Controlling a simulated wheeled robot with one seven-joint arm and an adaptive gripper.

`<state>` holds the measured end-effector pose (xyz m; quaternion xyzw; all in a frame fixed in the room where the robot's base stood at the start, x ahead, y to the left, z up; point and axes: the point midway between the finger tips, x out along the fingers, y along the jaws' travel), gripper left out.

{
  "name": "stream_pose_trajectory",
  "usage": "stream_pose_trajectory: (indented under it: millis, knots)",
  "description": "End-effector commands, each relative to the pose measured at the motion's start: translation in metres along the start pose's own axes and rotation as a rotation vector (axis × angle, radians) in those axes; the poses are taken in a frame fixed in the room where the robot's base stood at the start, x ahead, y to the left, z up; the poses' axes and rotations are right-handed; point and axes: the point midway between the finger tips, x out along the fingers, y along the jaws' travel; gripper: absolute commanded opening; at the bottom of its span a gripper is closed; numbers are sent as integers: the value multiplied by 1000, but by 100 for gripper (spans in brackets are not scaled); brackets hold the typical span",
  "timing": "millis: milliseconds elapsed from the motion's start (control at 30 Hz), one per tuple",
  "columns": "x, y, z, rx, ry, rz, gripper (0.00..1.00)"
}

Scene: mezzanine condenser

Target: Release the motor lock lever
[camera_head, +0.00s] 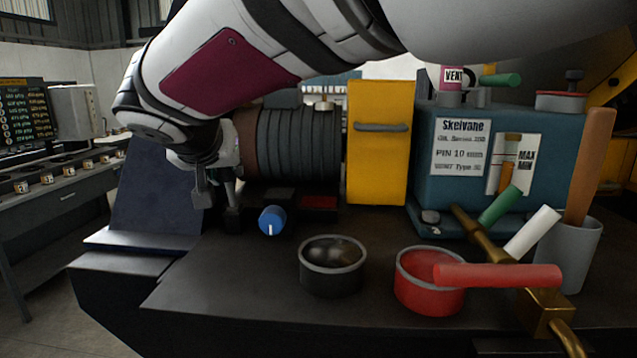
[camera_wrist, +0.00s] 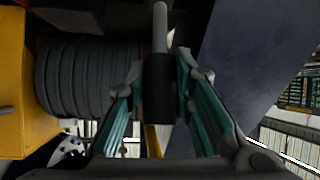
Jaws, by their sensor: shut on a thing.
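The lever shows in the wrist view as a grey rod with a thick black grip (camera_wrist: 159,92), between the two fingers of my gripper (camera_wrist: 161,75). The gripper is shut on this grip, with one finger on each side. I take it for the motor lock lever; no label on it is readable. In the head view my gripper (camera_head: 220,190) points down at the left end of the ribbed dark motor (camera_head: 298,142), beside the blue slanted plate (camera_head: 155,190). There the lever is mostly hidden by the fingers.
A blue-ended knob (camera_head: 272,220) sticks out just right of my gripper. A yellow guard (camera_head: 378,140) and a blue pump housing (camera_head: 455,185) stand further right. A dark bowl (camera_head: 332,280), red bowl (camera_head: 418,296) and grey cup (camera_head: 568,260) stand in front.

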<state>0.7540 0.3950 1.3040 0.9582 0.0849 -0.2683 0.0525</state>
Motion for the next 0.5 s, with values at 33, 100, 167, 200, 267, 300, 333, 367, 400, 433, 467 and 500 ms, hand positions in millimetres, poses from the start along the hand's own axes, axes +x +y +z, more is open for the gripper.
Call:
stream_pose_trajectory:
  millis: [33, 100, 167, 200, 267, 300, 333, 367, 400, 433, 467, 500]
  knots:
    - [5, -1, 4, -2, 16, 0, 0]
    - [5, -1, 5, -6, 40, 2, 0]
    - [5, -1, 6, -8, 60, 6, 0]
    - [5, -1, 6, -11, 74, 8, 0]
    - [4, -1, 8, -13, 93, 10, 0]
    - [4, -1, 9, -15, 107, 13, 0]
    - [4, -1, 9, -16, 117, 14, 0]
    - [4, -1, 10, -17, 127, 16, 0]
    - [3, -2, 11, -20, 141, 19, 0]
    - [3, -2, 12, -21, 150, 19, 0]
    - [2, -2, 13, -22, 160, 20, 0]
    - [2, -2, 14, -23, 174, 23, 0]
